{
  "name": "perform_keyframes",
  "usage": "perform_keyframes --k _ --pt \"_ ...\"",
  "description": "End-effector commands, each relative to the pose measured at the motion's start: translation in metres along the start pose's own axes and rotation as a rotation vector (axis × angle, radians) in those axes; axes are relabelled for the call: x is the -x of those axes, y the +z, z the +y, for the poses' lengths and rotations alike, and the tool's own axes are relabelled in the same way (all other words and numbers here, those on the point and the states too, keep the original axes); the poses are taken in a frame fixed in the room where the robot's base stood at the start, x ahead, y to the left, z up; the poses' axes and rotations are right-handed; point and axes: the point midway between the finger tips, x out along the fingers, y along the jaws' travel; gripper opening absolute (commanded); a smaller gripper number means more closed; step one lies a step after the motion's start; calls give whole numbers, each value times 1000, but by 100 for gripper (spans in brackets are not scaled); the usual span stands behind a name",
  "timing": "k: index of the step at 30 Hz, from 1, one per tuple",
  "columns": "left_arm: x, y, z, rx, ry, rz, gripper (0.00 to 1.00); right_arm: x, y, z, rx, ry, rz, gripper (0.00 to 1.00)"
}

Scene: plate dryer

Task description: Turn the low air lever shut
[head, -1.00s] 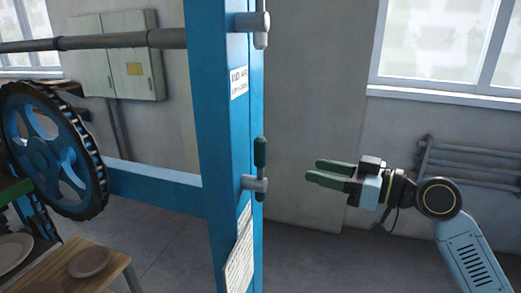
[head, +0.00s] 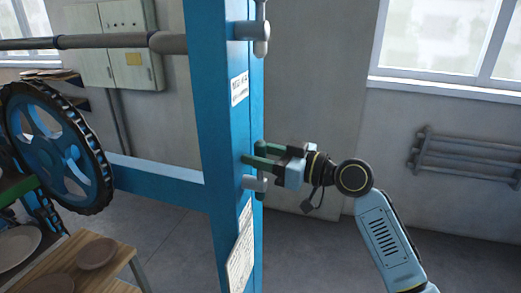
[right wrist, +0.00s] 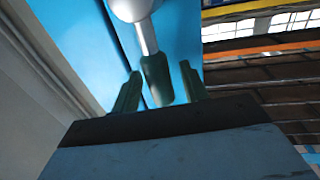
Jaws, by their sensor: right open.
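The low air lever has a grey pivot (head: 255,183) on the blue post and a dark green handle pointing up, partly hidden behind my fingers in the head view. My right gripper (head: 260,155) is open at the handle, just above the pivot. In the right wrist view the green handle (right wrist: 156,80) sits between the two green fingers (right wrist: 158,88), with gaps on both sides, so it is not clamped. My left gripper is not in view.
The blue post (head: 215,120) stands upright, with another grey lever (head: 252,30) higher up. A chain wheel (head: 50,145) and a wooden table (head: 115,262) with plates are at the left. A wall rack (head: 465,160) is at the right. Open floor lies below my right arm.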

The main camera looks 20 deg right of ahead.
Motion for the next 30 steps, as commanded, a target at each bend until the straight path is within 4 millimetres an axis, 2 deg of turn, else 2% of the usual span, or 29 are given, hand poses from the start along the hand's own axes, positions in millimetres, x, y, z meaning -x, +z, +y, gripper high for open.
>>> perform_keyframes --k 8,19,30 --pt "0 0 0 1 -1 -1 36 -2 0 0 1 1 -1 44" --pt "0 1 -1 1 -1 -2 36 -2 0 0 0 1 -1 0" --pt "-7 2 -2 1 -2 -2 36 -1 2 -1 27 1 3 0"
